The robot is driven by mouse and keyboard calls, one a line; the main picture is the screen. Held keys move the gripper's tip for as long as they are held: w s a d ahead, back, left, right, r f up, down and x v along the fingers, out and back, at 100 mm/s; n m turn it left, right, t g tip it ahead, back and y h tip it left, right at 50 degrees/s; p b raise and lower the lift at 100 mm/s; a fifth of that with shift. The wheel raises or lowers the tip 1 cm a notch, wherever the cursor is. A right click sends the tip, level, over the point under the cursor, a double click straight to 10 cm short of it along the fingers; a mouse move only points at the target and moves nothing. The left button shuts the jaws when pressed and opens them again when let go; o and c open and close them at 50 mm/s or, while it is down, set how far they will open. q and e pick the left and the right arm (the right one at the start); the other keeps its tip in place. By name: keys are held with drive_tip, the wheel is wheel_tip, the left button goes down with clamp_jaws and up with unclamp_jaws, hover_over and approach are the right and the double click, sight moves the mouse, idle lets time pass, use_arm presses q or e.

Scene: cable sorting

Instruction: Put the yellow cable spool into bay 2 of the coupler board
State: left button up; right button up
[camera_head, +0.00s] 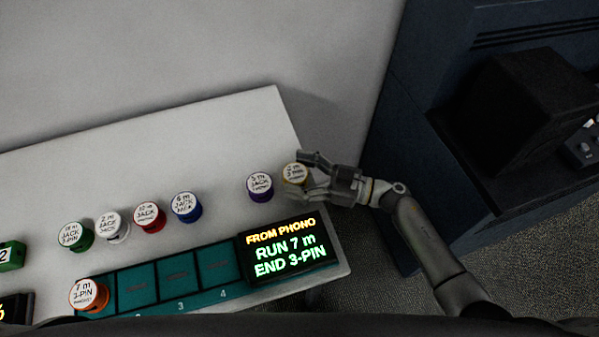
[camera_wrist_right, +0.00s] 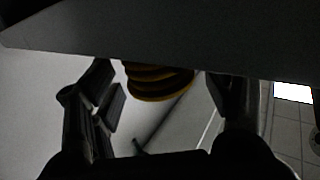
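The yellow cable spool (camera_head: 295,173) stands at the right end of the row on the white table, its label facing up. My right gripper (camera_head: 304,175) reaches in from the right with its fingers spread either side of the spool. In the right wrist view, the yellow spool (camera_wrist_right: 158,82) sits between the two fingers, with gaps on both sides. The coupler board (camera_head: 205,300) lies along the table's front edge. Its bay 2 (camera_head: 137,286) is the empty teal square beside the orange spool. My left gripper is not in view.
A purple spool (camera_head: 260,186) stands close left of the yellow one. Blue (camera_head: 186,207), red (camera_head: 149,217), white (camera_head: 112,226) and green (camera_head: 75,236) spools continue the row. An orange spool (camera_head: 89,295) occupies the board's leftmost bay. A lit display (camera_head: 288,250) stands at the board's right end.

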drive_tip(key=shift+f+b, duration=0.15)
drive_tip(key=shift+b, duration=0.3)
drive_tip(key=b+v, duration=0.2)
drive_tip(key=v, duration=0.9)
drive_tip(key=shift+w+b, duration=0.3)
